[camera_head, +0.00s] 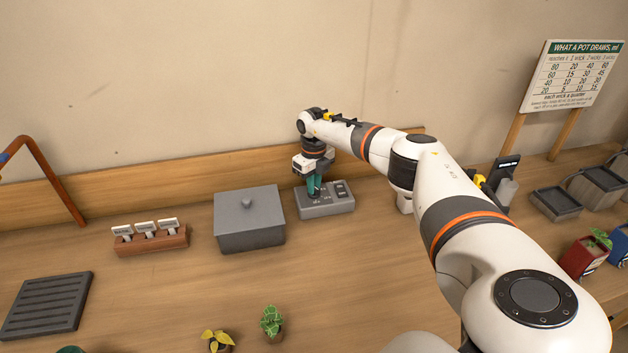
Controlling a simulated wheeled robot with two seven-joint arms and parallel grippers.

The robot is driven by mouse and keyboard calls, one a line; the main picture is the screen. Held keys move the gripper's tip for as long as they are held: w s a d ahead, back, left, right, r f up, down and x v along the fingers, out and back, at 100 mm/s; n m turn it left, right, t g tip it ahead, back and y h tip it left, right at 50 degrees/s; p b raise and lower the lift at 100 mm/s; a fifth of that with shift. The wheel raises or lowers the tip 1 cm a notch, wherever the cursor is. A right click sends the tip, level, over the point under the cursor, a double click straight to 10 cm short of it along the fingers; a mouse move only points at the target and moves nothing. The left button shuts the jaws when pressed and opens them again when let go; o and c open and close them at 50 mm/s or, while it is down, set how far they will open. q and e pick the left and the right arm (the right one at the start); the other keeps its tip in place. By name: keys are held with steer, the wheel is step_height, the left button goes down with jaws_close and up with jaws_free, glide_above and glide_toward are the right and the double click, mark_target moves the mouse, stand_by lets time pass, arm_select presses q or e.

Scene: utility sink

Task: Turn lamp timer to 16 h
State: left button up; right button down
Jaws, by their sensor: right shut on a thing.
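The lamp timer looks to be the grey box (338,207) with dark switches on its right side, standing on the bench near the back board. My right gripper (314,192) points down over the left part of this box, its teal fingers shut on the timer's knob. The gripper hides the knob and most of its dial, and the markings are too small to read. My left gripper is not in view.
A grey lidded box (249,222) stands just left of the timer. A wooden holder with white labels (150,238) and a slatted grey tray (47,306) lie farther left. Small potted plants (271,322) stand in front. A chart board (573,75) stands at the back right.

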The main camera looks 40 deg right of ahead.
steer(key=m+p, duration=0.2)
steer(key=m, duration=0.3)
steer(key=shift+r+m, duration=0.15)
steer(key=shift+m, duration=0.25)
steer(key=shift+w, duration=0.1)
stand_by(0.3)
steer(key=c, duration=1.4)
jaws_free()
step_height(320, 180, up, 12)
steer(key=b, duration=0.2)
steer(key=shift+b, duration=0.35)
